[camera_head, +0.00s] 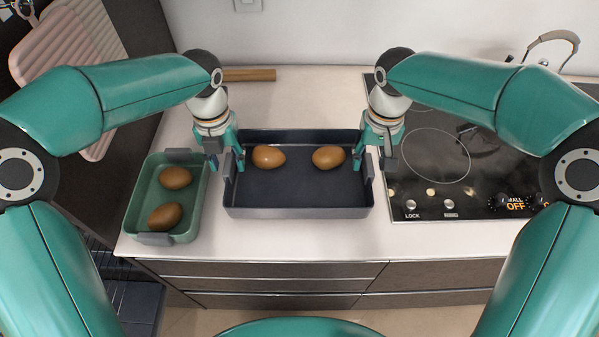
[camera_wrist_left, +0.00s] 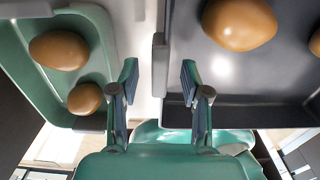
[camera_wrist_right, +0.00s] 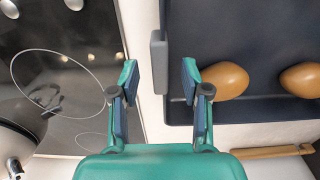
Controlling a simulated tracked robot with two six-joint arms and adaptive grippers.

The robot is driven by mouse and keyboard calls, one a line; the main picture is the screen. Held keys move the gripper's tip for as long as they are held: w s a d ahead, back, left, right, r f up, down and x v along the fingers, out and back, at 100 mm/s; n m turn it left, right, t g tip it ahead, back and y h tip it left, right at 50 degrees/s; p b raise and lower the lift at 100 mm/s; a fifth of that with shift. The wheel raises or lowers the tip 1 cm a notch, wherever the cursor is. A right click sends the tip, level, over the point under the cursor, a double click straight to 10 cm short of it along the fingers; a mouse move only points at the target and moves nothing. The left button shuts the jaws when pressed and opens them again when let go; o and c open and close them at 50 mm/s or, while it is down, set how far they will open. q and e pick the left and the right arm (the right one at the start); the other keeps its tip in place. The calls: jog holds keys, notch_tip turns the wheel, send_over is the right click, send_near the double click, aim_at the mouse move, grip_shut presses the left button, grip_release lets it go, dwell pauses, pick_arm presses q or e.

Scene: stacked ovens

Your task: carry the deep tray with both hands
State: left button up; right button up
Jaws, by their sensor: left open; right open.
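The deep tray (camera_head: 300,196) is dark blue-grey and stands on the counter with two brown egg-shaped items (camera_head: 268,157) (camera_head: 329,157) in it. It has an upright grey handle at each short end. My left gripper (camera_head: 226,168) is at the tray's left end; in the left wrist view its open fingers (camera_wrist_left: 158,85) stand either side of the left handle (camera_wrist_left: 160,62). My right gripper (camera_head: 375,165) is at the right end; in the right wrist view its open fingers (camera_wrist_right: 160,85) stand either side of the right handle (camera_wrist_right: 159,62). Neither visibly pinches a handle.
A smaller green tray (camera_head: 190,229) with two similar brown items stands close on the left, beside my left gripper. A black cooktop (camera_head: 440,180) with knobs lies on the right. A wooden board (camera_head: 249,75) lies behind. A narrow counter strip (camera_head: 300,239) is clear in front.

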pick_arm(q)
jog(key=shift+f, duration=0.9)
pick_arm(e)
jog(key=shift+f, duration=0.95)
pick_arm(q)
grip_shut()
pick_arm(e)
grip_shut()
pick_arm(q)
jog(key=shift+r, duration=0.1)
pick_arm(e)
jog(key=shift+r, duration=0.1)
